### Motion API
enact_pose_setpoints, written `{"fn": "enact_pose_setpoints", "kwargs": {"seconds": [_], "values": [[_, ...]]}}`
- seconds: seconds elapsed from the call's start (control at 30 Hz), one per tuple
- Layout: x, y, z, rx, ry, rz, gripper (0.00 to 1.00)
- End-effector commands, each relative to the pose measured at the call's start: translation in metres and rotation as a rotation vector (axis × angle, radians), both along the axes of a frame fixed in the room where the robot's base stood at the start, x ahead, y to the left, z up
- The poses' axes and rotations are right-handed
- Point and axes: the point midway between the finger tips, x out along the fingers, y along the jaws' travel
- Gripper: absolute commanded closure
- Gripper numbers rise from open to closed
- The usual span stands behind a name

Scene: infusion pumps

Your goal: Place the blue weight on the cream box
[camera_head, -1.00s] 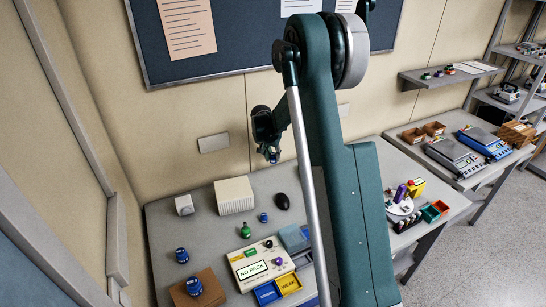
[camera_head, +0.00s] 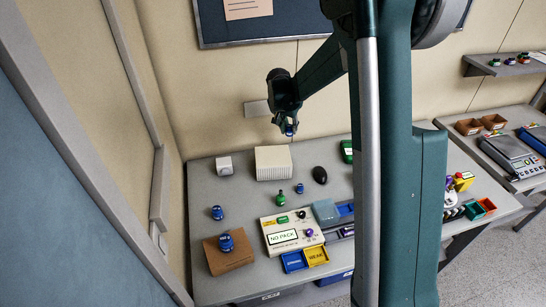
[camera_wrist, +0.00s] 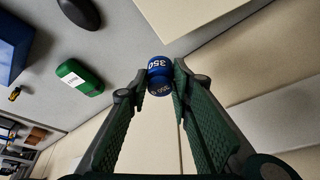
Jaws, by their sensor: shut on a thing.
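My gripper (camera_head: 289,127) is shut on a blue weight (camera_head: 290,131), held in the air above the back of the table. In the wrist view, the weight (camera_wrist: 159,76) is marked 350 and sits between the fingertips (camera_wrist: 160,84). A ribbed cream box (camera_head: 273,163) stands at the table's back, below and slightly left of the gripper in the head view; a pale box face (camera_wrist: 190,20) shows at the top of the wrist view. The weight is apart from it. A flatter cream-coloured unit (camera_head: 290,231) with a NO PACK display stands nearer the front.
Other blue weights stand on the table (camera_head: 217,213) and on a brown box (camera_head: 226,243). A small blue weight (camera_head: 300,188), a green weight (camera_head: 281,198), a black mouse (camera_head: 320,175), a white cube (camera_head: 224,166) and a green case (camera_head: 347,151) are around the cream box.

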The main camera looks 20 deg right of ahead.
Motion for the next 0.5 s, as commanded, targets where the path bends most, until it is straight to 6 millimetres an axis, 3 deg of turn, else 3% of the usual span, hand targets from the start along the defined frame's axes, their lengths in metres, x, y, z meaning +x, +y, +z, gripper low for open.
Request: {"fn": "enact_pose_setpoints", "kwargs": {"seconds": [0.03,0.2,0.5], "values": [[-0.006,0.015,0.005,0.000,0.000,0.014,0.95],[-0.023,0.054,0.020,0.000,0.000,0.048,0.95],[-0.041,0.087,0.032,-0.001,0.000,0.079,0.95]]}}
